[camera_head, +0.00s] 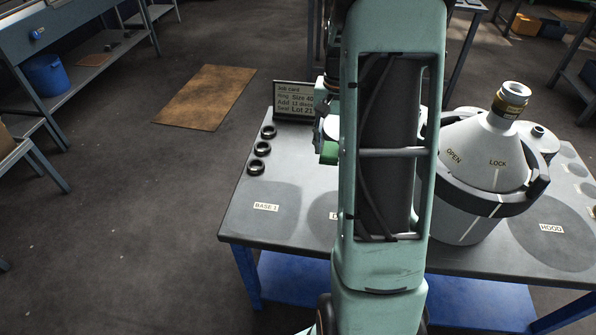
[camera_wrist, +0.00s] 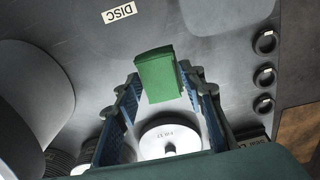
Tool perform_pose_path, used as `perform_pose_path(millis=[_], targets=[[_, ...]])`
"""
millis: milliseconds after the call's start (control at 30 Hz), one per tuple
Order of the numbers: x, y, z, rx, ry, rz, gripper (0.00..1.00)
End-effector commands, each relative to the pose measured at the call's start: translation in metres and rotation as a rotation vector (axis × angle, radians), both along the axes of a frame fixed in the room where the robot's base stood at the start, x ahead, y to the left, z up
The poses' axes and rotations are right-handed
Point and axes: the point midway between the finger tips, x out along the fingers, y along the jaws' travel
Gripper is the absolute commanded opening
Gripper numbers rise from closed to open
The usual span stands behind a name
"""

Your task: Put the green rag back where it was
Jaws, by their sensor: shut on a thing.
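The green rag (camera_wrist: 160,74) is a folded green block held between the fingertips of my gripper (camera_wrist: 160,80) in the wrist view. My gripper is shut on it. In the head view only a green edge of the rag (camera_head: 328,153) shows beside my arm, which hides most of the gripper. The rag appears to be above the grey table (camera_head: 228,222); I cannot tell its exact height. In the wrist view, a white round lidded thing (camera_wrist: 168,140) with small lettering lies beyond the fingers.
Three black rings (camera_head: 262,149) line the table's left side, near the job card (camera_head: 292,98). A large grey-white separator bowl (camera_head: 485,160) marked OPEN and LOCK stands right of my arm. The BASE 1 spot (camera_head: 266,207) and HOOD spot (camera_head: 552,228) are bare.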

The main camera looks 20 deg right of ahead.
Motion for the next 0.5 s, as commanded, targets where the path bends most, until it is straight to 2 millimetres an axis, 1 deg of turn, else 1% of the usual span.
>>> perform_pose_path(millis=[67, 167, 500], targets=[[-0.001, -0.002, -0.003, -0.011, -0.003, 0.025, 0.17], [0.010, 0.000, -0.010, -0.013, -0.002, 0.037, 0.17], [0.086, 0.021, -0.045, -0.012, -0.002, 0.035, 0.17]])
